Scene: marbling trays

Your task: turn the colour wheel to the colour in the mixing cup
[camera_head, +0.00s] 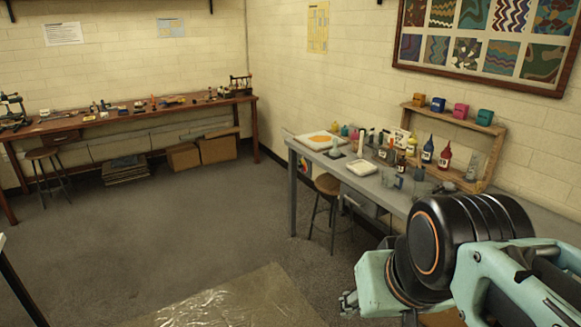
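A small disc with several colours (304,164), which looks like the colour wheel, shows at the left end of the grey bench (375,189), low near its top edge. It is too small to read which colour it is set to. I cannot pick out the mixing cup for certain among the small cups and bottles on the bench, nor its colour. My arm fills the lower right. What looks like part of my gripper (348,302) shows small and dark at the arm's left end, in front of the bench and away from the disc. Its fingers are not clear.
A white tray with orange (320,134) and an empty-looking white tray (361,168) stand on the bench, with ink bottles (428,150) and a wooden rack (458,123). A stool (327,185) stands in front. A shiny sheet (235,305) lies on open floor.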

